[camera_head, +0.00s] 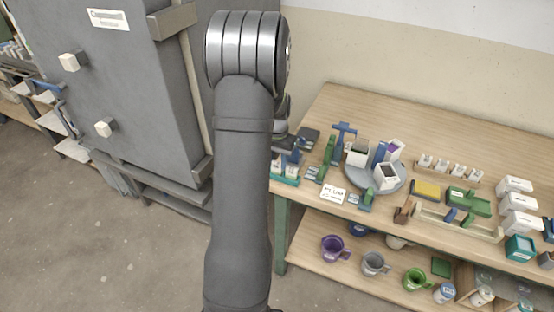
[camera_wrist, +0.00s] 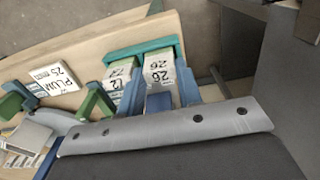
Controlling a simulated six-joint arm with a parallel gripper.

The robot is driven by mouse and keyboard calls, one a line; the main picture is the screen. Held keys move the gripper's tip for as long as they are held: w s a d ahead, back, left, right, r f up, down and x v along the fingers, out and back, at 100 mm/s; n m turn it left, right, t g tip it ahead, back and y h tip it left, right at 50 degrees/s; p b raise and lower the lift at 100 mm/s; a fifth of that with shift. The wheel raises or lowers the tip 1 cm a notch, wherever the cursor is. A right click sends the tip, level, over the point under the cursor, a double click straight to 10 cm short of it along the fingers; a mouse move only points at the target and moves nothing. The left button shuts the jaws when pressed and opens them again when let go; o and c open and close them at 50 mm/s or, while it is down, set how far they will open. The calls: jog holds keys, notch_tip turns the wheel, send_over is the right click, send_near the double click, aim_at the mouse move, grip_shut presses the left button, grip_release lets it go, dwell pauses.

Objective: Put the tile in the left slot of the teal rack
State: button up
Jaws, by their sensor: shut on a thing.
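The teal rack (camera_wrist: 143,46) stands at the table's left front corner; it also shows in the head view (camera_head: 285,181). Two pale numbered tiles are at it in the wrist view: one marked 26 (camera_wrist: 158,66), and one marked 12 (camera_wrist: 118,74) beside it. The wrist view is turned, so the 26 tile is on the rack's left side as the head view shows it. My gripper (camera_wrist: 160,90) has its blue fingers shut around the 26 tile. I cannot tell whether this tile is fully seated. My arm partly hides the gripper in the head view.
A label card marked PLUM (camera_wrist: 55,78) lies near the rack. Green stands (camera_head: 327,158) and a grey round tray (camera_head: 400,187) with containers are to the right. A grey cabinet (camera_head: 100,80) stands left of the table.

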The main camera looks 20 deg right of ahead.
jog(key=shift+f, duration=0.2)
jog(key=o, duration=1)
jog(key=shift+o, duration=0.2)
jog(key=shift+r, duration=3.5)
jog(key=shift+f, duration=2.65)
